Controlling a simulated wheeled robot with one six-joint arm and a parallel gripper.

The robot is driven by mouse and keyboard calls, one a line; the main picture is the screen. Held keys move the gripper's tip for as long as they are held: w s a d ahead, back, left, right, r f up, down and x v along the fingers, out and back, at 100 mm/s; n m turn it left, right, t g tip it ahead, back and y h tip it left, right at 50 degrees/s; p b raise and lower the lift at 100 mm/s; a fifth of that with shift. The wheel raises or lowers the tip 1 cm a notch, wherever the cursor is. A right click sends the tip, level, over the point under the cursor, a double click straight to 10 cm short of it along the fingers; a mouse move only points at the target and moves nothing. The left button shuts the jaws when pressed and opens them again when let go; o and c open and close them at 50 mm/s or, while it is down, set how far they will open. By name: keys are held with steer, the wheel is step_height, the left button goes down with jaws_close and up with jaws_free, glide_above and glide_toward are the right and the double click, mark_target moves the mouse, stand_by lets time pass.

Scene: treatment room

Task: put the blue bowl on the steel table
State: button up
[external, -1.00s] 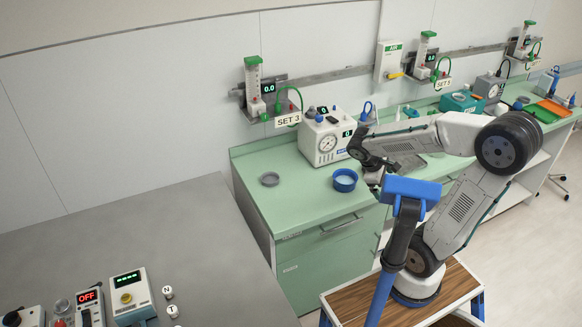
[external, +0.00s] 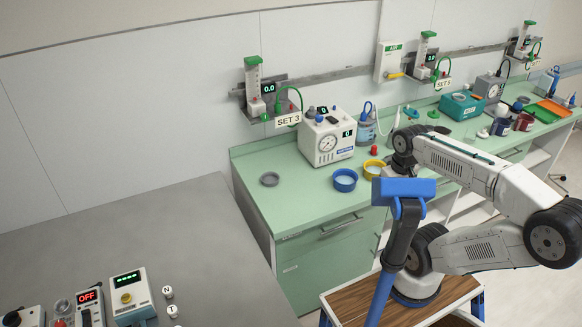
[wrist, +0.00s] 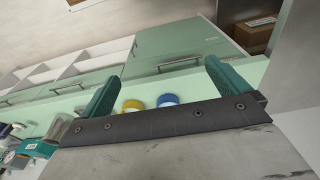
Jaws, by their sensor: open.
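The blue bowl (external: 344,180) stands upright on the green counter (external: 290,205), near its front edge, left of a yellow bowl. The steel table (external: 190,235) is the grey surface at the lower left, apart from the counter. In the external view my arm is right of the blue bowl, and my gripper's fingers cannot be made out. In the wrist view my gripper (wrist: 165,68) has its two teal fingers wide apart with nothing held between them. The blue bowl (wrist: 168,100) shows beyond the gripper's dark bar, partly hidden by it.
A yellow bowl (external: 374,168) is close to the blue bowl's right. A grey bowl (external: 270,179) lies to its left, and a white gauge box (external: 326,138) stands behind. Control boxes (external: 132,296) occupy the steel table's front; its middle and back are clear.

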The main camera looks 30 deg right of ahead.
steer(key=n, duration=0.2)
glide_toward(345, 179)
steer(key=s+a, duration=0.2)
step_height(345, 179, down, 7)
steer(key=shift+r, duration=0.1)
steer(key=shift+c, duration=0.3)
steer(key=c, duration=0.7)
steer(key=shift+r, duration=0.1)
steer(key=shift+c, duration=0.2)
